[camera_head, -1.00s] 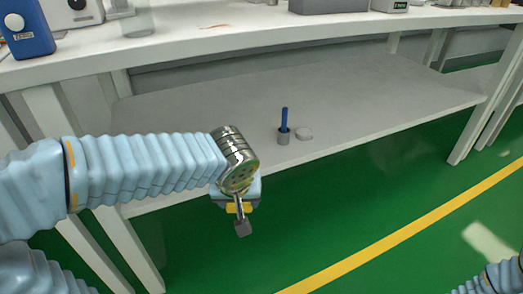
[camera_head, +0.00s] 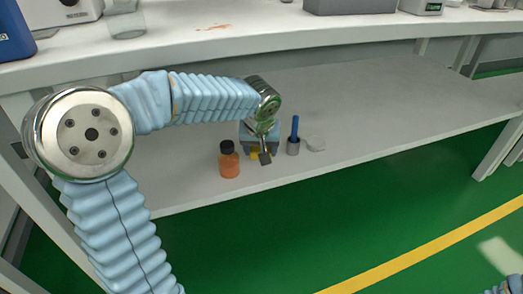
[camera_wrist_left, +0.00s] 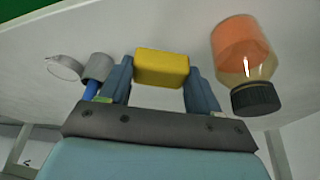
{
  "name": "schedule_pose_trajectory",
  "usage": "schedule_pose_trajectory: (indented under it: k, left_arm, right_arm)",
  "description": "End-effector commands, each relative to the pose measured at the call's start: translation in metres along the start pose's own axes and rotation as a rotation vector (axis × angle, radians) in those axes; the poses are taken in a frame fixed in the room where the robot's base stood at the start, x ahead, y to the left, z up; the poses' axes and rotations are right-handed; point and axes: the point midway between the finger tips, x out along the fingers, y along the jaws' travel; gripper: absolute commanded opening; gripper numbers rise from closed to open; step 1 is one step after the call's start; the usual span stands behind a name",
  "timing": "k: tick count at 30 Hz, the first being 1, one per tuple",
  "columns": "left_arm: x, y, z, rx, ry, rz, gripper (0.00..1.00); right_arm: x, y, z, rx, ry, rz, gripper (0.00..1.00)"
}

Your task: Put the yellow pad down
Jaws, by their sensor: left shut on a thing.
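The yellow pad (camera_wrist_left: 162,67) is a small rounded block between the two blue fingers of my left gripper (camera_head: 259,154) in the left wrist view. The gripper is shut on it. In the head view only a bit of the yellow pad (camera_head: 254,155) shows beside the gripper. The gripper is at the lower shelf (camera_head: 400,105), between an orange bottle and a grey cup. I cannot tell whether the pad touches the shelf. My right gripper is not in view.
The orange bottle (camera_head: 229,163) with a black cap stands close left of the gripper. The grey cup (camera_head: 293,148) with a blue stick (camera_head: 295,127) and a pale disc (camera_head: 316,144) are close right. The shelf's right part is clear. The white upper top (camera_head: 250,40) hangs above.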

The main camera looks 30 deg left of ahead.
Motion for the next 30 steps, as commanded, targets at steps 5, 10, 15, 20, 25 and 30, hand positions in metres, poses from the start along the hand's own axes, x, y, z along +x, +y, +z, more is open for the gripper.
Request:
schedule_pose_trajectory:
  k: [5,10,15,20,25,30]
  left_arm:
    - [0.006,0.000,-0.016,-0.001,-0.001,0.000,0.29]
    - [0.017,0.000,-0.025,-0.001,-0.002,-0.001,0.29]
    - [0.043,0.000,-0.013,0.002,-0.001,0.000,0.29]
    - [0.043,0.000,-0.013,0.000,0.000,0.001,0.29]
    - [0.045,0.000,-0.011,0.000,0.000,0.001,0.29]
    - [0.046,0.000,-0.011,0.000,0.000,0.000,0.76]
  right_arm:
    - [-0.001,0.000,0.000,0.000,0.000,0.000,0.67]
    - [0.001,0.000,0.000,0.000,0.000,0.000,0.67]
    - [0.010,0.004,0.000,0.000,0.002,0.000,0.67]
    - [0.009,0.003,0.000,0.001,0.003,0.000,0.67]
    - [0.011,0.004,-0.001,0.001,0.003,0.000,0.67]
    - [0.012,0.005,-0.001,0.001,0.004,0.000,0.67]
